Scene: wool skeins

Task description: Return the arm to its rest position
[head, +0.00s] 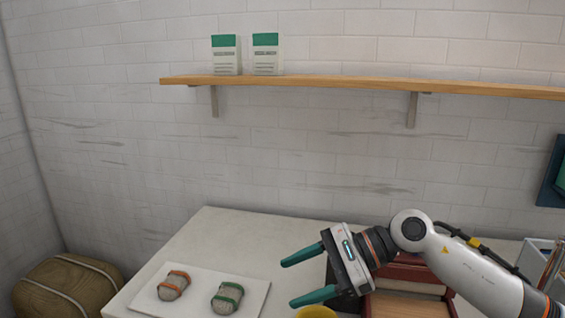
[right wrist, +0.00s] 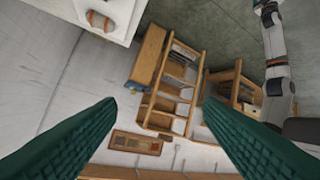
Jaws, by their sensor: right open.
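My right gripper (head: 303,276) has two green fingers spread apart, with nothing between them. It is above the right part of the white table (head: 215,235), and its arm comes in from the right. The green fingers also show in the right wrist view (right wrist: 155,115), wide apart and empty. Two grey wool skeins lie on a white board (head: 195,299) at the table's left: one with orange bands (head: 174,286), one with green bands (head: 227,297). The orange-banded one also shows in the right wrist view (right wrist: 99,20). My left gripper is not in view.
A dark red box (head: 405,273) and a yellow round thing (head: 316,311) are close to the right gripper. A wooden shelf (head: 330,83) with two green-and-white packets is on the wall. A brown bale (head: 68,287) stands left of the table. The table's back middle is clear.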

